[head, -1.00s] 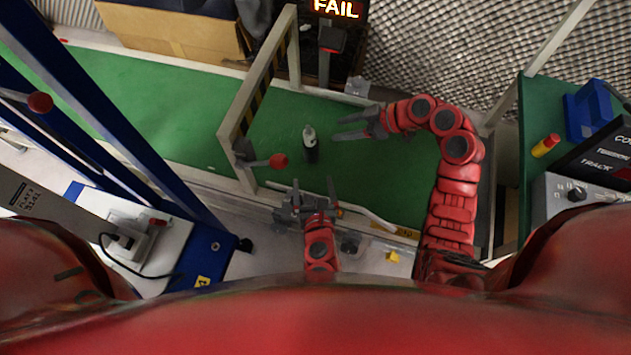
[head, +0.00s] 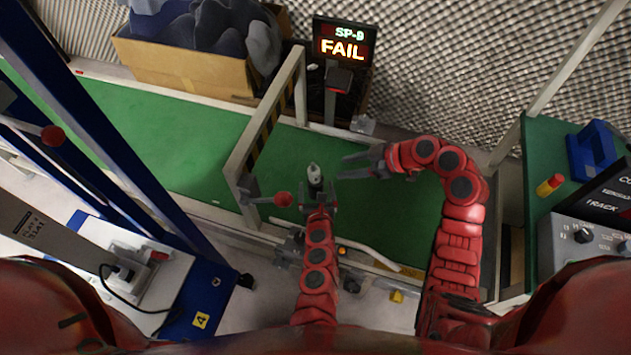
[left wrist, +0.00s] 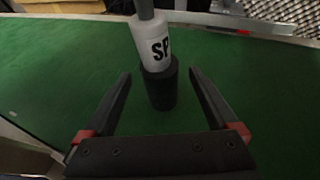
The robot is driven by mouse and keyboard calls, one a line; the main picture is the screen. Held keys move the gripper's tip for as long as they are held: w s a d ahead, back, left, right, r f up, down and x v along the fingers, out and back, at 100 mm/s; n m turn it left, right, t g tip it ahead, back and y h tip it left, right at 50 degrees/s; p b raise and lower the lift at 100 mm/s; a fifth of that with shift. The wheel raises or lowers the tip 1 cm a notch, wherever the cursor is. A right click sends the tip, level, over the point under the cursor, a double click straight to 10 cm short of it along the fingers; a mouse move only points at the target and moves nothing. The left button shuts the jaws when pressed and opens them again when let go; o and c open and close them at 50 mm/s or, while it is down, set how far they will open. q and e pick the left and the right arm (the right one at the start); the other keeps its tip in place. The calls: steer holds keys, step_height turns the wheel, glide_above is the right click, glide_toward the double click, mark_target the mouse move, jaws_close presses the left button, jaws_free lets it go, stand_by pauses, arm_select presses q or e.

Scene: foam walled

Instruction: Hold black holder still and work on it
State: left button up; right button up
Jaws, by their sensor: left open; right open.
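The black holder (left wrist: 160,90) stands upright on the green belt, with a white piece (left wrist: 153,45) marked "SP" seated on top of it and a dark grey tip above that. In the head view the white piece (head: 314,172) shows, while the holder below is partly hidden by my left gripper. My left gripper (head: 318,192) is open; in the left wrist view its two fingers (left wrist: 160,85) point toward the holder, one to each side, with gaps between. My right gripper (head: 342,168) is open and empty, to the right of the white piece, its fingers pointing left.
A frame with a striped bar (head: 262,140) crosses the green belt (head: 195,160) left of the holder. A lever with a red knob (head: 283,199) sticks out close to my left gripper. A display (head: 342,44) reads "SP-9 FAIL". A cardboard box (head: 185,68) stands behind the belt.

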mark_target(316, 187)
arm_select(q)
steer(key=shift+x, duration=1.05)
steer(key=shift+w+a+f, duration=0.1)
steer(key=shift+w+f, duration=0.1)
steer(key=shift+w, duration=0.4)
